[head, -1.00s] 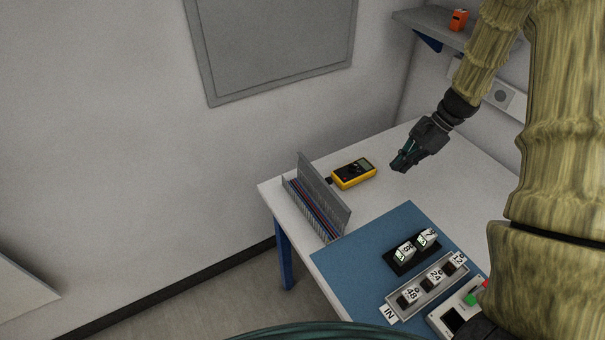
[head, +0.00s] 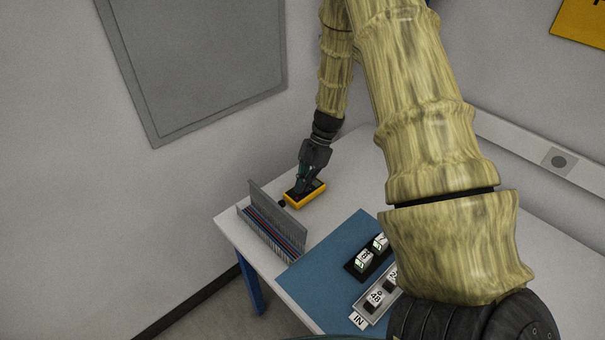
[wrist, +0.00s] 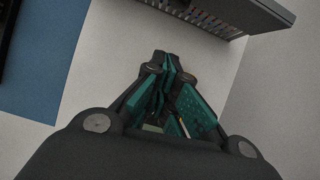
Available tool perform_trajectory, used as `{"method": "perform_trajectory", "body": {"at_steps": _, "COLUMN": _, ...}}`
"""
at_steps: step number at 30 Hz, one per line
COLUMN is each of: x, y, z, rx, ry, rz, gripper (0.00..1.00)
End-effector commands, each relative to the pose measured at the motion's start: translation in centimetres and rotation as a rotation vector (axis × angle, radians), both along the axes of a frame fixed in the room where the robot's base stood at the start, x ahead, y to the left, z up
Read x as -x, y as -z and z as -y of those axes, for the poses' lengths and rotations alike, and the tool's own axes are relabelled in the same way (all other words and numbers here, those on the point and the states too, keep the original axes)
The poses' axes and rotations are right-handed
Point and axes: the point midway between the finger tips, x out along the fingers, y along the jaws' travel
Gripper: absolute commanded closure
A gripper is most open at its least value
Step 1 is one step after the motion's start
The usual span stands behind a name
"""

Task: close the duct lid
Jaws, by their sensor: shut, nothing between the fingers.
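The grey slotted duct (head: 266,236) lies along the left edge of the table with coloured wires inside. Its lid (head: 276,218) stands up along the duct's right side, so the top is open. Part of the grey duct and lid (wrist: 255,10) also shows at the top of the wrist view. My gripper (head: 302,184) is shut and empty, pointing down at the yellow meter, to the right of the lid and apart from it. In the wrist view the closed fingertips (wrist: 163,62) point toward the duct, with bare table between.
The yellow meter (head: 292,200) lies beside the lid, partly hidden by my gripper. A blue mat (head: 310,262) holds a black block with numbered switches and a grey tray. The wall stands close behind the table.

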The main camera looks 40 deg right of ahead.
Motion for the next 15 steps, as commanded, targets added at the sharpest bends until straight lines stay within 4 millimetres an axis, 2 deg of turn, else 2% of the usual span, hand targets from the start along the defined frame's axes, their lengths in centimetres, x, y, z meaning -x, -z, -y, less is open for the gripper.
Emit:
{"method": "perform_trajectory", "body": {"at_steps": 4, "x": 0.2, "y": 1.6, "z": -0.9, "rx": -0.001, "ry": 0.000, "rz": -0.002, "gripper": 1.00}}
{"method": "perform_trajectory", "body": {"at_steps": 9, "x": 0.5, "y": 0.7, "z": -3.1, "rx": -0.001, "ry": 0.000, "rz": 0.000, "gripper": 1.00}}
{"method": "perform_trajectory", "body": {"at_steps": 15, "x": 0.7, "y": 0.6, "z": -4.4, "rx": 0.000, "ry": 0.000, "rz": 0.000, "gripper": 1.00}}
